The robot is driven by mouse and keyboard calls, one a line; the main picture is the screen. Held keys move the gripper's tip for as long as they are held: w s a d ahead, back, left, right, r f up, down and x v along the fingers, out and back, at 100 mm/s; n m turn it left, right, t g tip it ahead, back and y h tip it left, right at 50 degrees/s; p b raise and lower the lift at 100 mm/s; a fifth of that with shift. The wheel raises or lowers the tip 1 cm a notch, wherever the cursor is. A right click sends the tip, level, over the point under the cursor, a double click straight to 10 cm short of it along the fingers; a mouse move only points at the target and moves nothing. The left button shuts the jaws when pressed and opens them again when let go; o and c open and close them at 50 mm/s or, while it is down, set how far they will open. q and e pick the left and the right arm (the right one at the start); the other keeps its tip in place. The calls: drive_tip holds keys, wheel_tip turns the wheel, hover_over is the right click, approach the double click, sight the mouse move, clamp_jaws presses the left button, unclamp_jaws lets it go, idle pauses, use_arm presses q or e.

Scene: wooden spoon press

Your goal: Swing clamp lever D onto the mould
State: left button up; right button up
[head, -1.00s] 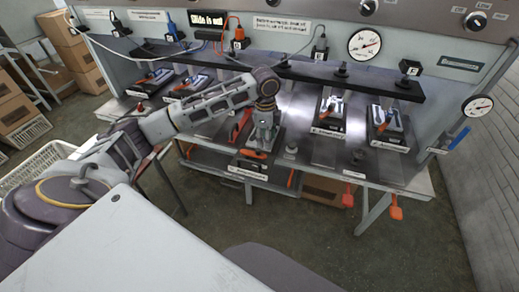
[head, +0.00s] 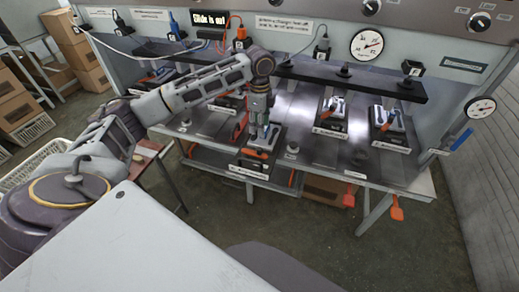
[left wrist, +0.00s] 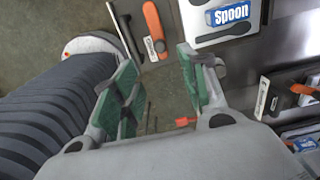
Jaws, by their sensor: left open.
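My left gripper (head: 261,130) hangs fingers-down just above the station at the middle front of the bench. In the left wrist view its green-padded fingers (left wrist: 158,82) are apart with nothing between them. The mould (left wrist: 230,16) there is a pale plate with a blue "spoon" label; it also shows in the head view (head: 262,142), partly hidden by my fingers. An orange-handled lever (left wrist: 153,28) lies beside the mould, apart from it; it shows as a red-orange handle left of my gripper in the head view (head: 241,124). I cannot read a letter D on it. My right gripper is out of view.
Similar mould stations stand to the right (head: 330,115) and (head: 387,122), with others at left partly behind my arm. A dark bar (head: 350,80) runs above the stations. Gauges (head: 366,45) are on the back panel.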

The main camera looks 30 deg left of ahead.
sight(259, 149)
use_arm(q)
drive_tip(key=shift+f+p, duration=0.6)
drive_tip(key=shift+f, duration=6.05)
clamp_jaws()
